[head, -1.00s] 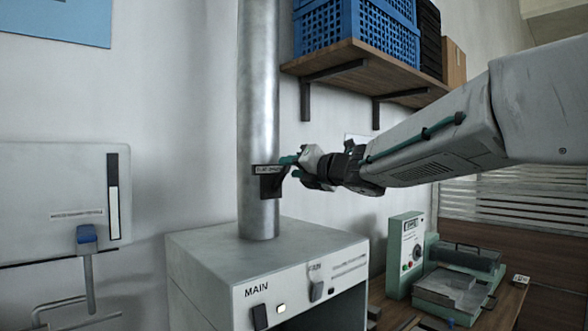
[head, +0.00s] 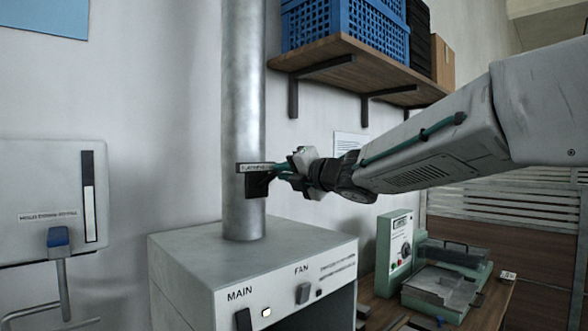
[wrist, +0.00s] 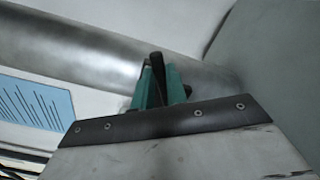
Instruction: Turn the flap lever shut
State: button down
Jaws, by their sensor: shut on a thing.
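The flap lever (wrist: 156,62) is a dark, thin bar on the metal duct, seen in the wrist view between my teal fingertips. My gripper (wrist: 156,84) is shut on it. In the head view my gripper (head: 275,171) reaches in from the right, at the duct's right side beside a small label plate (head: 252,168) and black bracket (head: 257,188). The fingers hide most of the lever there. The vertical duct (head: 243,110) rises from the top of a grey cabinet. The lever's exact angle is hard to tell.
The grey cabinet (head: 200,255) below carries MAIN and FAN switches. A wooden shelf (head: 350,65) with blue crates (head: 345,25) hangs above my arm. A green device (head: 395,245) stands on the bench at right. A wall panel with a blue-handled lever (head: 58,238) is at left.

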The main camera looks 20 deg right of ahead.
jog(key=shift+w+d+f+m, duration=0.15)
jog(key=shift+f+m, duration=0.4)
jog(key=shift+m, duration=0.5)
jog(key=shift+d+f+m, duration=0.1)
jog(key=shift+f+m, duration=0.4)
jog(key=shift+m, duration=0.6)
jog(key=shift+w+d+f+m, duration=0.15)
jog(key=shift+f+m, duration=0.4)
jog(key=shift+m, duration=0.5)
jog(key=shift+s+f, duration=0.1)
jog(key=shift+s, duration=0.05)
jog(key=c, duration=1.4)
grip_release()
jog(key=v, duration=0.8)
jog(key=shift+a, duration=0.1)
